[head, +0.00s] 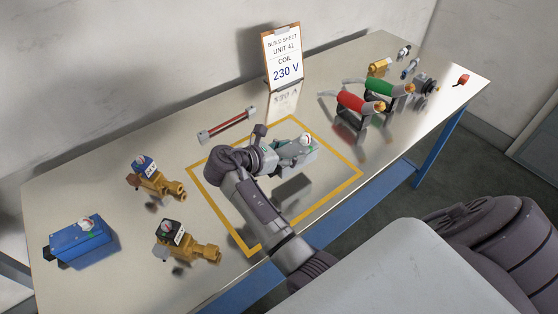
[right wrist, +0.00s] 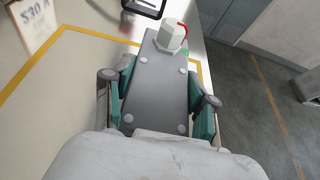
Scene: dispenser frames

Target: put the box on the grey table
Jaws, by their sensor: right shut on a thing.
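A grey box (head: 301,155) with a white-and-red knob on top is in my right gripper (head: 283,150) in the head view. The right wrist view shows the grey box (right wrist: 158,88) between the two green-sided fingers of the right gripper (right wrist: 160,100), which are shut on its sides. The box appears to be a little above the steel-topped grey table (head: 110,200), inside a yellow taped square (head: 340,163); a dark patch shows on the surface below it. Part of the box is hidden by the gripper. My left gripper is out of view.
A blue box (head: 80,243) and two brass valves (head: 150,180) (head: 187,245) stand at the left. Red (head: 355,103) and green (head: 382,87) cylinders stand on the right.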

